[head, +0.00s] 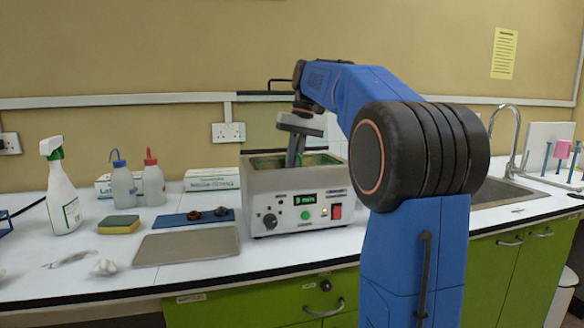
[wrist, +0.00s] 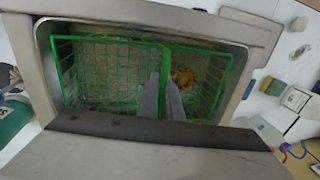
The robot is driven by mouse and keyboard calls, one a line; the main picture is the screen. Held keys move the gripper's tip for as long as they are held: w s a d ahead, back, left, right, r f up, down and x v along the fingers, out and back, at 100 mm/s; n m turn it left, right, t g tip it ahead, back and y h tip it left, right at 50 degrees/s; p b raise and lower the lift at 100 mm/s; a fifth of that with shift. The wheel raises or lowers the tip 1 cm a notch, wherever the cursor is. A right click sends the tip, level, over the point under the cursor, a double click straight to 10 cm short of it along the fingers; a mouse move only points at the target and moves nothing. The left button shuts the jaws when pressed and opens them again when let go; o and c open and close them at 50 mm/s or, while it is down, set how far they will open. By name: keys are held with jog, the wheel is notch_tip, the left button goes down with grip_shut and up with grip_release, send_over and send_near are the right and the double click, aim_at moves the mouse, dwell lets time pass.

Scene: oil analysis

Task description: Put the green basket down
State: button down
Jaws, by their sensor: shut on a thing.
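The green basket (wrist: 115,70) is a wire mesh basket with a middle divider bar, seen from above in the wrist view. It sits inside the metal tank of the ultrasonic bath (head: 295,197), within the tank walls; whether it touches the floor cannot be told. A small brownish-yellow thing (wrist: 186,77) lies in its right part. My gripper (wrist: 163,75) points down into the tank and its fingers are shut on the basket's middle bar. In the head view only a little green shows above the bath rim, beside my fingers (head: 295,155).
A blue mat (head: 195,217) with small dark parts, a sponge (head: 119,224), wash bottles (head: 153,180) and a spray bottle (head: 60,190) stand left. A sink (head: 505,193) is at right.

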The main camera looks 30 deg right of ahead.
jog(key=shift+f, duration=0.6)
jog(key=c, duration=1.9)
grip_release()
jog(key=shift+c, duration=0.2)
jog(key=v, duration=1.3)
jog(key=shift+a, duration=0.15)
jog(key=shift+r, duration=0.1)
